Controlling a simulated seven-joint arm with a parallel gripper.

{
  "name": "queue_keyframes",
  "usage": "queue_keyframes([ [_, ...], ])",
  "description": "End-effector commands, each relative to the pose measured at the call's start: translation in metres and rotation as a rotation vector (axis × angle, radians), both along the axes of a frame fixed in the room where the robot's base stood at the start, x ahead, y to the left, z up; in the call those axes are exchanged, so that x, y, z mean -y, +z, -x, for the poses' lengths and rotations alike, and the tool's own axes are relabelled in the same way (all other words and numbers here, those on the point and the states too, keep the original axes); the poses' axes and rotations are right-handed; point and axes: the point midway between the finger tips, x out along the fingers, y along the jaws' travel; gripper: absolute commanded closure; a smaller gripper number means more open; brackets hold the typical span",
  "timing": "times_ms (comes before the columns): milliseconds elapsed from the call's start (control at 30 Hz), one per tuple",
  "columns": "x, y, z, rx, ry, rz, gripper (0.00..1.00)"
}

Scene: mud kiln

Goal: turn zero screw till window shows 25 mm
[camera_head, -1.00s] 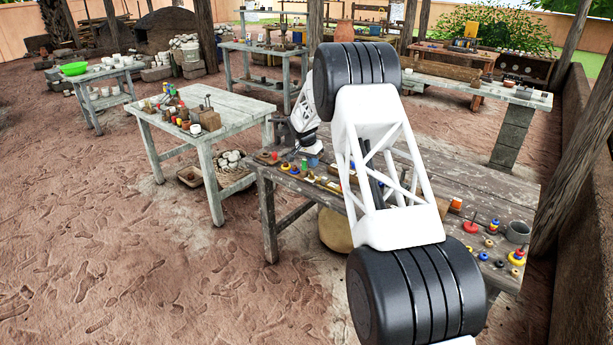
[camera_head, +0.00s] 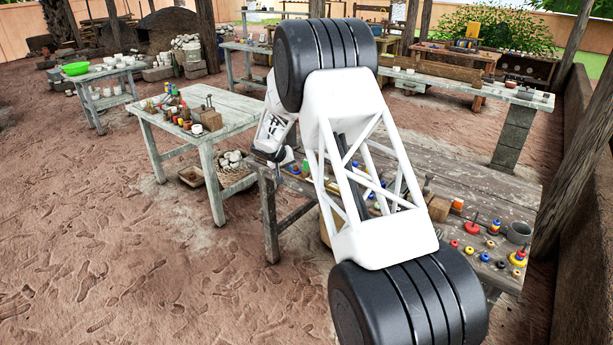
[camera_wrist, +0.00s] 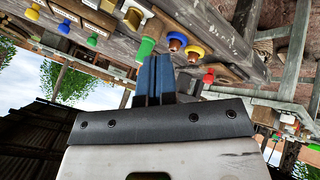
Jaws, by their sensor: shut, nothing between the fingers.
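My gripper (camera_wrist: 153,80) shows in the wrist view with its two blue fingers together and nothing between them. The picture there is upside down. Near the fingertips is the edge of a weathered wooden workbench (camera_wrist: 195,30). On it are a green peg (camera_wrist: 146,48), an orange and blue piece (camera_wrist: 177,42), a yellow and blue piece (camera_wrist: 194,52) and a red-topped piece (camera_wrist: 208,76). The fingers appear apart from these. I cannot make out the zero screw or its window in either view. In the head view my arm hides part of the bench.
In the head view the bench's right end holds a grey mug (camera_head: 518,233), a red disc with a stem (camera_head: 472,227) and several small coloured pieces. A second wooden table (camera_head: 228,105) with bottles and blocks stands to the left. Open dirt floor (camera_head: 130,260) lies front left.

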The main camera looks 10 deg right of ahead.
Motion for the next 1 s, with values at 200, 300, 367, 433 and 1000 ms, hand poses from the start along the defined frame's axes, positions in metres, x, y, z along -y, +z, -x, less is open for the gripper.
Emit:
queue_keyframes([
  [200, 0.002, -0.004, -0.002, 0.0, -0.001, -0.001, 1.0],
  [300, 0.004, -0.008, -0.004, 0.0, -0.001, -0.001, 1.0],
  [367, 0.005, -0.011, -0.006, 0.0, -0.001, -0.001, 1.0],
  [433, 0.008, -0.015, -0.008, 0.0, -0.001, -0.001, 1.0],
  [1000, 0.034, -0.066, -0.037, 0.0, -0.001, 0.0, 1.0],
])
